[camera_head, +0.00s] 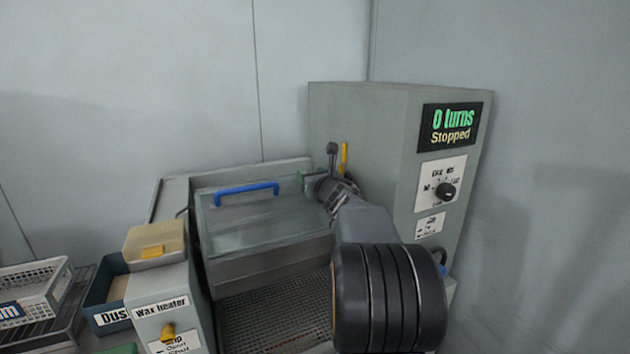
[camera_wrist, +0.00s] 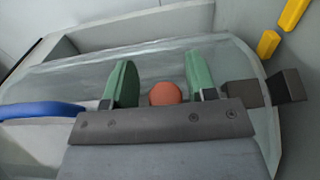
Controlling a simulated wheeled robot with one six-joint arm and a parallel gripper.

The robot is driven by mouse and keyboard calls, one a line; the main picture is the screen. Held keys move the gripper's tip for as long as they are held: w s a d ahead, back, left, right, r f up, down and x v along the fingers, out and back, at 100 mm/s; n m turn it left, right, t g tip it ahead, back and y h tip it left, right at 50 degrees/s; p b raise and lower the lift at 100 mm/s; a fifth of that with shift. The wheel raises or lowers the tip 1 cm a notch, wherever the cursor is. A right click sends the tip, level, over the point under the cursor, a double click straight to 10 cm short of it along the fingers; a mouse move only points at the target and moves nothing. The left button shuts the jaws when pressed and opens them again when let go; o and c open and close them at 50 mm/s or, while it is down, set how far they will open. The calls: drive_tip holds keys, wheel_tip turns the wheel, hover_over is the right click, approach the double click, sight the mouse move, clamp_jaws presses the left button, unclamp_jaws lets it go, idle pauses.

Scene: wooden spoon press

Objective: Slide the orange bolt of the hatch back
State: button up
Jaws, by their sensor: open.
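The hatch (camera_head: 265,222) is a clear, box-like cover with a blue handle (camera_head: 245,189) on top. In the wrist view the clear hatch (camera_wrist: 60,80) lies under my gripper. The rounded orange end of the bolt (camera_wrist: 165,94) shows between the two green fingers of my gripper (camera_wrist: 161,70), with a gap on each side. My gripper is open. The rest of the bolt is hidden behind the gripper's dark body. In the head view my gripper (camera_head: 312,178) is at the hatch's right back corner, and the bolt is hidden there.
A grey cabinet (camera_head: 365,125) with a display reading "0 turns Stopped" (camera_head: 452,132) and a black knob (camera_head: 446,192) stands right of the hatch. A yellow bar (camera_head: 344,158) is close behind my gripper. The wax heater (camera_head: 160,309) and baskets stand left.

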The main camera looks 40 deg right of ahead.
drive_tip(key=b+v, duration=0.2)
drive_tip(key=v, duration=1.1)
drive_tip(key=shift+s, duration=0.35)
